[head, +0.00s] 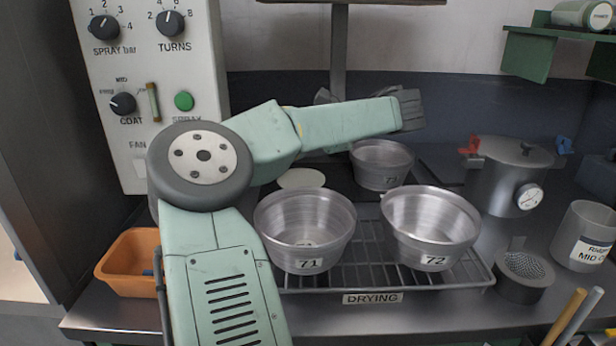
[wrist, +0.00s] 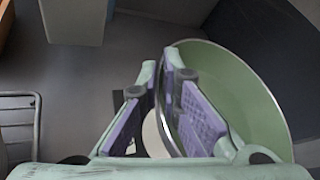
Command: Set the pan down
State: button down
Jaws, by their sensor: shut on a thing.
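The pan (wrist: 235,85) has a pale green inside and a thin bright rim, and fills the right of the wrist view. It is seen tilted, with its near rim edge running between my fingers. My gripper (wrist: 159,68), with purple pads, is shut on the pan's rim and wall. In the head view, my arm covers most of the gripper and I cannot make out the pan clearly.
Metal bowls 71 (head: 304,226) and 72 (head: 431,223) stand on the drying rack (head: 370,277). Bowl 73 (head: 381,165) stands behind them. A pale disc (head: 301,178) lies behind bowl 71. A gauged pot (head: 507,185) stands right, an orange tray (head: 128,262) left.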

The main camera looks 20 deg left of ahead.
jog(key=shift+n+g, duration=0.3)
jog(key=f, duration=0.9)
jog(key=shift+s+f, duration=0.2)
jog(key=c, duration=2.2)
grip_release()
jog(key=shift+f, duration=0.1)
jog(key=o, duration=0.4)
jog(key=shift+d, duration=0.1)
